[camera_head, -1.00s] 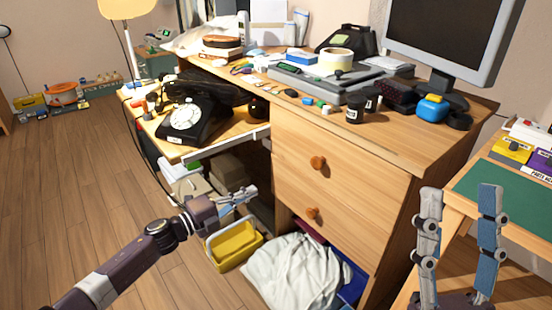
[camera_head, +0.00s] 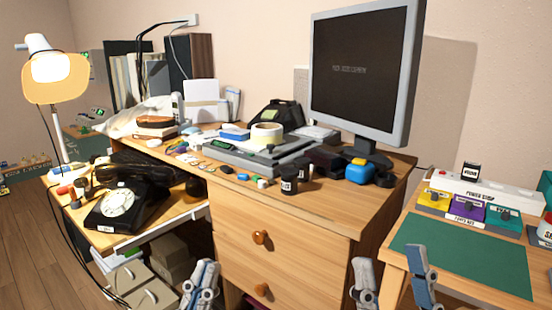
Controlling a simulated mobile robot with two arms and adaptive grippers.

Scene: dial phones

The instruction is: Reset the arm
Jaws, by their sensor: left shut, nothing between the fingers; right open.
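My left gripper (camera_head: 203,278) is at the bottom of the head view, in front of the desk's drawers and right of the grey boxes. Its fingers are together and nothing shows between them. My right gripper (camera_head: 392,272) is at the bottom right, between the drawer front and the green mat. Its two fingers stand upright and apart, with nothing between them. A black dial phone (camera_head: 122,203) with a white dial sits on the pulled-out shelf at the left, apart from both grippers. Most of both arms is out of the picture.
The wooden desk (camera_head: 330,203) holds a monitor (camera_head: 362,70), a tape roll (camera_head: 266,135), dark jars and a blue box. A lamp (camera_head: 55,75) stands at the left. A side table has a green mat (camera_head: 462,257) and a power strip (camera_head: 490,190). Grey boxes (camera_head: 150,290) sit under the shelf.

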